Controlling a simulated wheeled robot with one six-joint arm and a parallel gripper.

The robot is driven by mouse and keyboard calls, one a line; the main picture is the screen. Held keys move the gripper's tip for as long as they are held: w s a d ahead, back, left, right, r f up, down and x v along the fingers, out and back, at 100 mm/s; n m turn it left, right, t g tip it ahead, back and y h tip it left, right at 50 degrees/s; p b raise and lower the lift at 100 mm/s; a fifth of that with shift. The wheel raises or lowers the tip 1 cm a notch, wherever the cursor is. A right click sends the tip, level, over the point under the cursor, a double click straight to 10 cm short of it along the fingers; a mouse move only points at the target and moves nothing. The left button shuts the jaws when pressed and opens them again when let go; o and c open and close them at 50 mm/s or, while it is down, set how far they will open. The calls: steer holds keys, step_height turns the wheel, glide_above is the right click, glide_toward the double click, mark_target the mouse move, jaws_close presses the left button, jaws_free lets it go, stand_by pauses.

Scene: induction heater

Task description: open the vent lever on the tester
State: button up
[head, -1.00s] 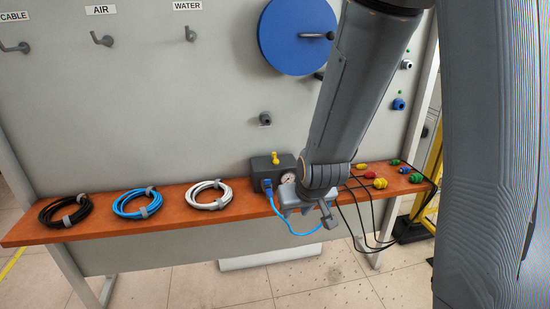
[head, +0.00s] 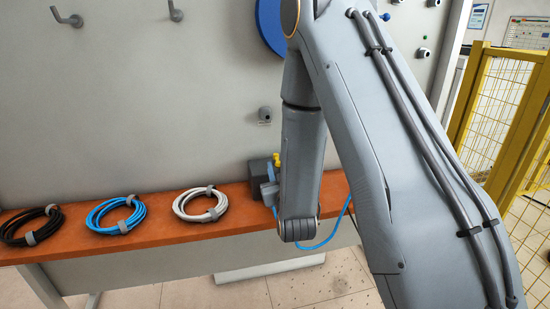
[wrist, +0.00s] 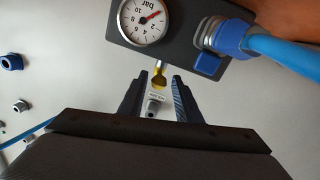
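The tester is a dark grey box (head: 258,172) on the orange shelf, partly hidden by my arm in the head view. Its yellow vent lever (head: 277,159) shows at its top. In the wrist view the tester (wrist: 181,50) fills the top, with a round bar gauge (wrist: 145,22) and a blue connector (wrist: 212,38). The yellow lever (wrist: 158,80) juts from the tester's edge, in line with the gap between my fingertips. My gripper (wrist: 157,88) is open, a finger to each side of the lever, with no clear contact. I cannot tell how deep the lever sits between them.
A blue hose (wrist: 285,50) runs from the connector and hangs below the shelf (head: 160,233). Black, blue (head: 115,215) and white (head: 200,204) cable coils lie left of the tester. A grey wall fitting (head: 264,114) sits above it. A yellow fence (head: 505,110) stands at the right.

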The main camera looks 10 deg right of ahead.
mark_target(276, 158)
steer(key=w, duration=0.2)
steer(key=w+p, duration=0.1)
steer(key=w, duration=0.3)
steer(key=shift+w+d, duration=0.35)
steer(key=shift+w, duration=0.05)
steer(key=shift+c, duration=0.5)
jaws_close()
